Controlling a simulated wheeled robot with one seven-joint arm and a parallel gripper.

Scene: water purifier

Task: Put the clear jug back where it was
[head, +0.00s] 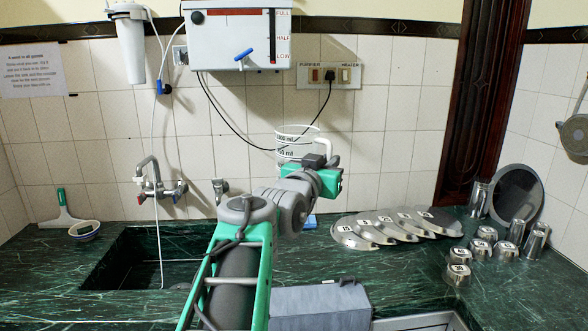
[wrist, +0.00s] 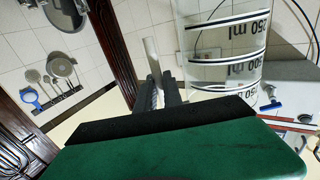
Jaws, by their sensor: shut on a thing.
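The clear jug (head: 296,138) has black volume marks and a pale handle. In the head view it is in front of the tiled wall, up above the counter, and my arm hides its lower part. My gripper (head: 322,166) is just right of it. In the wrist view, which is turned upside down, my gripper (wrist: 160,92) is shut on the jug's pale handle, with the marked jug body (wrist: 228,45) beside the fingers. The marks read upside down there, so the jug is about upright. I cannot tell whether it holds water.
The white purifier tank (head: 238,38) with a blue tap (head: 243,55) hangs on the wall above left. Steel plates (head: 372,229) lie on the green counter (head: 320,262); several steel cups (head: 458,274) stand at right. A sink (head: 125,262) is at left. A black cable (head: 226,124) hangs nearby.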

